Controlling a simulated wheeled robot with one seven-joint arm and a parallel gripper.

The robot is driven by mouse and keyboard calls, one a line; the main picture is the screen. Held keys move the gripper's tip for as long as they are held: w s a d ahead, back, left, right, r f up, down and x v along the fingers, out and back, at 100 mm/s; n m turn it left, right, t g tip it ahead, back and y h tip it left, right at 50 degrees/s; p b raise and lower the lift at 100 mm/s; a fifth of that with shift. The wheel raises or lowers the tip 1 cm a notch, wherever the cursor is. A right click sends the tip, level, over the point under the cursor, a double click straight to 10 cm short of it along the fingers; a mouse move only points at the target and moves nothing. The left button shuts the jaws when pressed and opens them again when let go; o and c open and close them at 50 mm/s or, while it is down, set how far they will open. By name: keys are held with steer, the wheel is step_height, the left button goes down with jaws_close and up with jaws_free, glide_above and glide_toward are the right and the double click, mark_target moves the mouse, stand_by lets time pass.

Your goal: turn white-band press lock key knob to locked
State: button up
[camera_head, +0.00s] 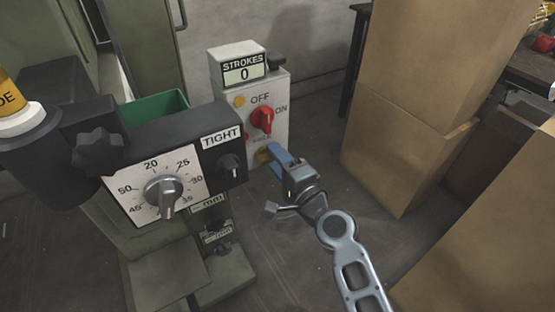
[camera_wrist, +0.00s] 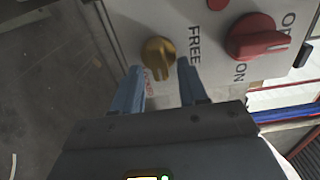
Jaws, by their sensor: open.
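The lock key knob (camera_wrist: 158,55) is a brass-coloured knob on the pale control box (camera_wrist: 120,20). In the wrist view its ridge runs roughly up and down, with the lower end toward partly hidden red lettering; FREE is printed to its right. My gripper (camera_wrist: 159,70) is open, with one blue finger on each side of the knob's lower part. I cannot tell whether the fingers touch it. In the head view my gripper (camera_head: 278,158) reaches the box's lower part and mostly hides the knob (camera_head: 263,155). A white band (camera_head: 22,122) shows on the press at far left.
A red OFF/ON switch (camera_head: 262,119) sits just above the knob, under the STROKES counter (camera_head: 243,69) reading 0. A black dial panel (camera_head: 190,165) marked TIGHT stands left of the box. Cardboard boxes (camera_head: 405,145) stand to the right, with open floor between.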

steer(key=v, duration=0.7)
steer(key=shift+s+d, duration=0.25)
steer(key=shift+s, duration=0.1)
